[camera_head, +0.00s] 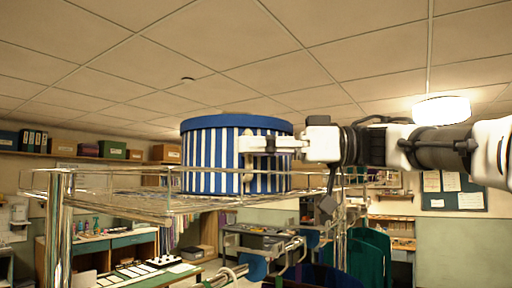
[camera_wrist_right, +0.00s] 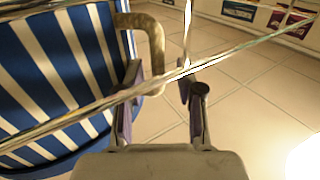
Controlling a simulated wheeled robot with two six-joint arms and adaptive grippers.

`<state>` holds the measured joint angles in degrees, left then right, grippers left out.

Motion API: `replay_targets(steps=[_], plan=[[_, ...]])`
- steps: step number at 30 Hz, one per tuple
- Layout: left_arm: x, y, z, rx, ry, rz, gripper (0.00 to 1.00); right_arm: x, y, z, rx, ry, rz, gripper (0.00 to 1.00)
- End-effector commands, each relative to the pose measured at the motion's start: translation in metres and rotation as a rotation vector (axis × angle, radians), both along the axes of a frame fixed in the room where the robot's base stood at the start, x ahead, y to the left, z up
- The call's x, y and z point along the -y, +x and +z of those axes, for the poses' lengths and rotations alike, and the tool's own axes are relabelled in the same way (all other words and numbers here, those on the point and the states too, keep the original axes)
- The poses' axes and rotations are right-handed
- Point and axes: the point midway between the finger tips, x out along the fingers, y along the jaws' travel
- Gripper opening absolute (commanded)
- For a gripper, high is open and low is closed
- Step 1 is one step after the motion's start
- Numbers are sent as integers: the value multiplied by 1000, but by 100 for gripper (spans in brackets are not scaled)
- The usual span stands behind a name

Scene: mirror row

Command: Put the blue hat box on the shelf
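The blue hat box (camera_head: 212,160), with white vertical stripes and a blue lid, is upright within the rails of the wire shelf (camera_head: 110,205). It looks to be resting on the shelf, though the rail hides its lower edge in part. My right gripper (camera_head: 258,145) reaches in from the right at the box's side. In the right wrist view the striped box (camera_wrist_right: 50,70) fills the left, with a tan handle (camera_wrist_right: 155,50) on its side. The right gripper (camera_wrist_right: 162,95) shows there with its fingers apart, the handle near the left finger. My left gripper is not in view.
A thin shelf rail (camera_wrist_right: 100,105) crosses the right wrist view close to the fingers. A chrome post (camera_head: 58,235) carries the shelf's left corner. A lit lamp (camera_head: 440,108) hangs at the upper right. Teal garments (camera_head: 370,255) hang below the right arm.

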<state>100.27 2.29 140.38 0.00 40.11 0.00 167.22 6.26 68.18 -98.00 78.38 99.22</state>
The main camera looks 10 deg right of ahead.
Motion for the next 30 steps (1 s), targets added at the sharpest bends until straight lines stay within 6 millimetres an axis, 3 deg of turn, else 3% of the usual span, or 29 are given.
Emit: replay_targets(steps=[5, 12, 16, 21, 30], plan=[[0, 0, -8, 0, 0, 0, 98, 19, -5, -1, 3, 2, -1, 37], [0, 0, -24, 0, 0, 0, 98, 80, -19, -2, 3, 3, -2, 37], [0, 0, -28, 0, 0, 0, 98, 104, -26, -1, 1, 2, -1, 37], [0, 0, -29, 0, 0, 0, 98, 117, -29, 0, 1, -1, 0, 37], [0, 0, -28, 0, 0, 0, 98, 117, -29, 0, 0, -1, 0, 37]])
